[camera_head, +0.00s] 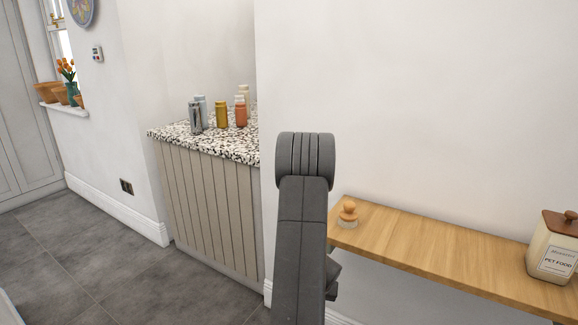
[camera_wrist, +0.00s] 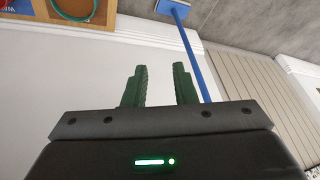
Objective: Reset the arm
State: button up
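My arm (camera_head: 303,215) stands folded upright in the middle of the head view, its dark grey links in front of the white wall. My gripper (camera_wrist: 160,68) shows in the wrist view with its two green fingers apart and nothing between them. The gripper's fingers cannot be made out in the head view.
A speckled counter (camera_head: 235,149) with several bottles and cans stands left of my arm. A wooden shelf (camera_head: 440,255) at the right holds a brush (camera_head: 348,213) and a pet food jar (camera_head: 553,247). Grey floor (camera_head: 125,265) is open at left.

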jog(key=shift+s+a+r+p, duration=0.2)
jog(key=shift+a+r+p, duration=0.05)
jog(key=shift+r, duration=0.25)
jog(key=shift+s+a+r+p, duration=0.2)
jog(key=shift+a+r+p, duration=0.05)
jog(key=shift+r, duration=0.2)
